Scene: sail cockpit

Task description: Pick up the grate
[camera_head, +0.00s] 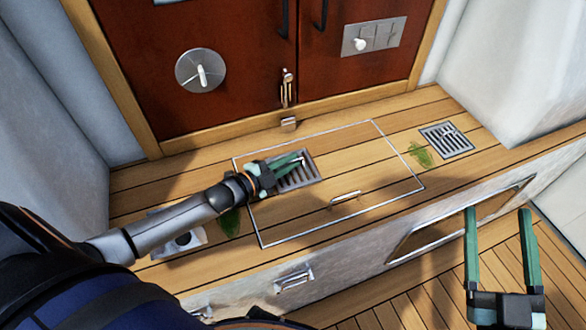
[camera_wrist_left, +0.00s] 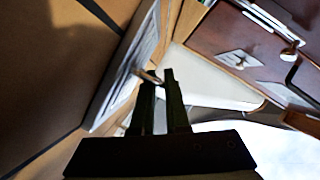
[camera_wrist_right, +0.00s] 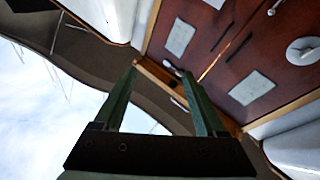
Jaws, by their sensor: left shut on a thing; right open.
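A metal slatted grate (camera_head: 300,182) is at the wooden step, within the outline of a framed hatch panel. My left gripper (camera_head: 301,161) is over it, with its fingers shut on the small handle of the grate. In the left wrist view the handle (camera_wrist_left: 149,76) is between the fingertips, and the grate (camera_wrist_left: 118,68) is seen edge-on beside them. Whether the grate is clear of the wood, I cannot tell. My right gripper (camera_head: 497,212) is open and empty, in front of the step at the right; its spread fingers also show in the right wrist view (camera_wrist_right: 158,73).
A second grate (camera_head: 446,140) lies at the right, with a green leaf (camera_head: 421,154) beside it. Another leaf (camera_head: 231,221) is by my left forearm. A metal hatch handle (camera_head: 345,198) lies in front. Red-brown doors (camera_head: 230,110) stand behind; white walls flank the step.

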